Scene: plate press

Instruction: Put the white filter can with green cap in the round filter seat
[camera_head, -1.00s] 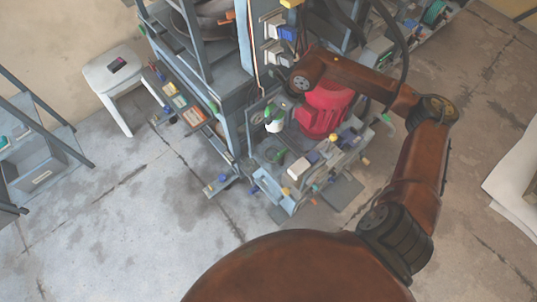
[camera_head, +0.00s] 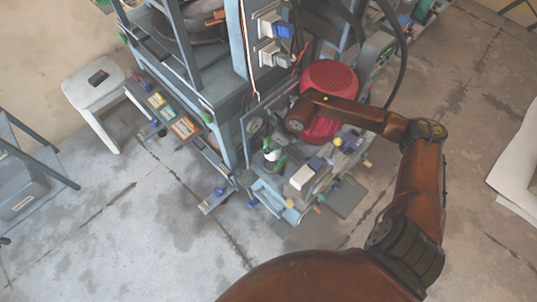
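My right arm comes in from the lower right, and its wrist hangs over the front of the press bench. The white filter can with green cap (camera_head: 271,154) is small, below and left of that wrist. It has stayed at the same offset from the wrist, so it appears held by my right gripper (camera_head: 269,146), whose fingers are too small to make out clearly. Green shows close beside the can; I cannot tell cap from bench parts there. The round filter seat cannot be told apart. My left gripper is not in view.
A red motor (camera_head: 329,82) stands behind my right wrist. A white box (camera_head: 301,177) and several small coloured parts crowd the bench front. A tall grey frame (camera_head: 241,80) rises at left. A white stool (camera_head: 94,87) stands farther left. The floor in front is clear.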

